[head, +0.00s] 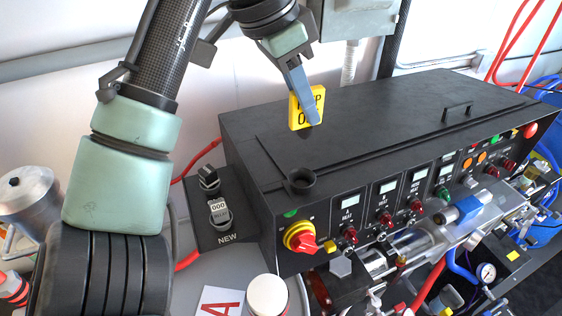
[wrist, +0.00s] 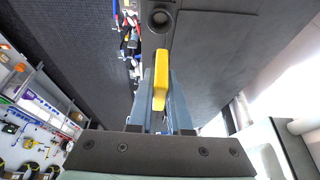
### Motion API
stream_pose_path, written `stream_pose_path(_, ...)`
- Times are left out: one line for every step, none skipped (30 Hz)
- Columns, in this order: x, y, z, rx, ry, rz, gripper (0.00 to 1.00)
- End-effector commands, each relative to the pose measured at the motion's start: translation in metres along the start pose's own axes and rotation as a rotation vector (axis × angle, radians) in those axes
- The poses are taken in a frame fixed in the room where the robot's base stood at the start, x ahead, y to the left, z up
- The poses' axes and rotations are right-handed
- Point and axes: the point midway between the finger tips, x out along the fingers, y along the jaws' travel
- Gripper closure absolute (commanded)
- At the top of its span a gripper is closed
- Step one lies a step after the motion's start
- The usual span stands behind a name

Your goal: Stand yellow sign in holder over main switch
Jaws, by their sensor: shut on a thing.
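The yellow sign (head: 296,112) with black lettering is held upright between the blue-grey fingers of my gripper (head: 306,104); one finger covers part of its text. In the wrist view the sign (wrist: 160,82) shows edge-on between both fingers (wrist: 162,98). The holder, a small black round cup (head: 300,181), stands on the front left of the black cabinet's top, over the red and yellow main switch (head: 301,238). In the wrist view the holder (wrist: 160,18) lies beyond the sign's tip, and its opening looks empty. The sign is apart from the holder, further back over the cabinet top.
The black cabinet (head: 390,115) has a low raised ridge and a handle (head: 458,112) on top. Its front carries several knobs, lamps and displays. A small black switch box (head: 212,205) stands at its left. A white-capped cylinder (head: 267,295) stands in front. The top around the holder is clear.

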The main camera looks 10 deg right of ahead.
Motion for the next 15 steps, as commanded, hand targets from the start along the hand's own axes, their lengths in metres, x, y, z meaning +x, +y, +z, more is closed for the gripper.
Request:
stream_pose_path(0.006,0.001,0.002,0.000,0.001,0.005,1.00)
stream_pose_path(0.010,0.001,0.004,0.000,0.001,0.005,1.00)
stream_pose_path(0.016,0.001,0.006,0.001,0.002,0.006,1.00)
stream_pose_path(0.021,0.001,0.008,0.000,0.002,0.006,1.00)
stream_pose_path(0.025,0.001,0.010,-0.001,0.002,0.006,1.00)
stream_pose_path(0.031,0.001,0.013,-0.003,0.002,0.005,1.00)
stream_pose_path(0.035,0.001,0.015,-0.002,0.002,0.005,1.00)
stream_pose_path(0.039,0.001,0.016,-0.002,0.002,0.005,1.00)
stream_pose_path(0.044,0.001,0.018,-0.002,0.002,0.004,1.00)
stream_pose_path(0.046,0.001,0.020,-0.002,0.001,0.003,1.00)
stream_pose_path(0.049,0.000,0.021,-0.002,0.000,0.002,1.00)
stream_pose_path(0.052,0.000,0.022,-0.003,0.001,0.001,1.00)
stream_pose_path(0.054,0.000,0.023,-0.003,0.001,0.001,1.00)
stream_pose_path(0.055,0.000,0.024,-0.003,0.001,0.001,1.00)
stream_pose_path(0.058,0.000,0.025,-0.003,0.000,0.001,1.00)
